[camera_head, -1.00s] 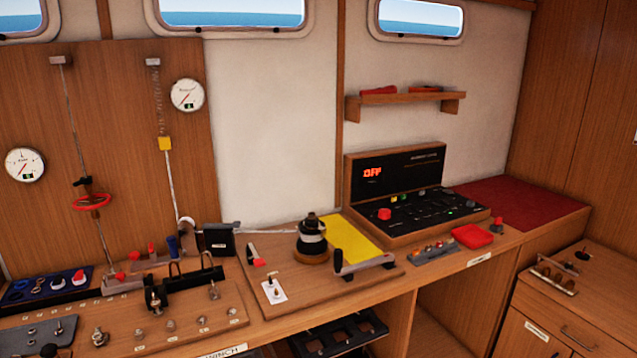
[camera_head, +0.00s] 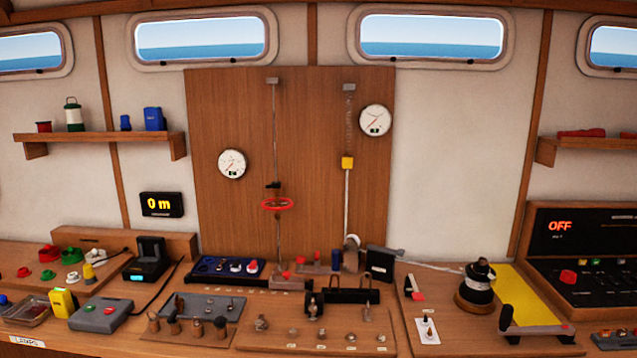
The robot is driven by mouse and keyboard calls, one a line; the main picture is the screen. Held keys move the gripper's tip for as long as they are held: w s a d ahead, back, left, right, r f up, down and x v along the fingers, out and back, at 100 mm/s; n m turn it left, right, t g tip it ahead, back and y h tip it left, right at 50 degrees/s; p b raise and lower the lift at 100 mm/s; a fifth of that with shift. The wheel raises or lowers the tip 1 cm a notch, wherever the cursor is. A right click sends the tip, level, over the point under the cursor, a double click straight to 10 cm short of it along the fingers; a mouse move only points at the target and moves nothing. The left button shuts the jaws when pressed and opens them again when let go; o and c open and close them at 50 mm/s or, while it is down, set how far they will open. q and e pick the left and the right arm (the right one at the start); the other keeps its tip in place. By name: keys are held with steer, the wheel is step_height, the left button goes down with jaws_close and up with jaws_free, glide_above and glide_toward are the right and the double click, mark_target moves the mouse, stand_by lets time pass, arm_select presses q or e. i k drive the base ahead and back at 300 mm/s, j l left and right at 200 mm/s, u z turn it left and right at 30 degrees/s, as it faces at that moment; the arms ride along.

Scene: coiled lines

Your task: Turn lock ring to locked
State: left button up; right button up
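No part labelled as a lock ring can be made out. A red ring (camera_head: 277,204) sits around the upright line on the wooden back panel (camera_head: 215,110), with a small dark fitting (camera_head: 273,185) above it. I cannot tell whether this is the lock ring or whether it is locked. A black drum-shaped winch (camera_head: 478,283) stands on a wooden board at the right; any ring on it is too small to read. Neither of my grippers shows in the head view.
The bench holds a board with several metal fittings (camera_head: 320,335), a blue tray (camera_head: 228,267), a grey box with buttons (camera_head: 100,313) and a yellow sheet (camera_head: 525,298). A control panel (camera_head: 575,230) reading OFF stands at the right. A display (camera_head: 161,205) reads 0 m.

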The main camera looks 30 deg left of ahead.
mark_target(273, 185)
steer(key=u, duration=1.25)
